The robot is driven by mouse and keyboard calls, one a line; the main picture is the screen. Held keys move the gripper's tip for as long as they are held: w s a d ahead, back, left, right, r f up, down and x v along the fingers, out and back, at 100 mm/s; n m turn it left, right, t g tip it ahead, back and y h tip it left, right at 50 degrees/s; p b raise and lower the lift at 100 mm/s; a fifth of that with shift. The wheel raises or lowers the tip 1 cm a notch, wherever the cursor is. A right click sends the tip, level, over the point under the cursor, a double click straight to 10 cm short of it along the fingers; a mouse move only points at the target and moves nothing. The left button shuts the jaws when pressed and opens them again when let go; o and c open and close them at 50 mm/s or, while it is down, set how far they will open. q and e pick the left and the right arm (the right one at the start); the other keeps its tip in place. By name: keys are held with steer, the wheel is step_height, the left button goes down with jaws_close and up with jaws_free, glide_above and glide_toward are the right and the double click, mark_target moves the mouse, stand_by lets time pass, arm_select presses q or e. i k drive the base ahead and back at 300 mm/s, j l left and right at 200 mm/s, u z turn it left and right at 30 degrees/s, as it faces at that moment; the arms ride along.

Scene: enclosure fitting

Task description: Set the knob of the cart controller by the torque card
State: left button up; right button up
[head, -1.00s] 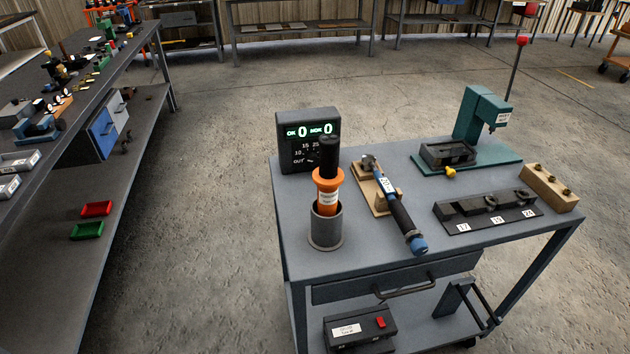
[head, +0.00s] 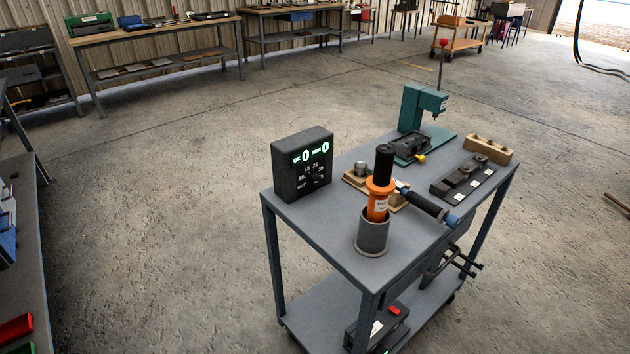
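The cart controller (head: 302,164) is a dark box at the left end of the cart top. No torque card can be made out for certain; small white labels on several things are unreadable. Neither of my grippers is in view.
The grey cart (head: 325,228) carries an orange-and-black tool (head: 379,187) upright in a grey cup (head: 372,235), a torque wrench (head: 428,207) on a wooden rest, a teal press (head: 411,107), a black socket tray (head: 463,178) and a wooden block (head: 488,148). Floor left of the cart is clear.

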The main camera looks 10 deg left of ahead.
mark_target(315, 180)
steer(key=i+j+z, duration=0.25)
steer(key=j+z, duration=0.15)
steer(key=j, duration=0.4)
steer(key=i+j+z, duration=0.15)
steer(key=j+z, duration=0.2)
steer(key=j, duration=0.45)
steer(key=j+z, duration=0.4)
steer(key=j, duration=0.45)
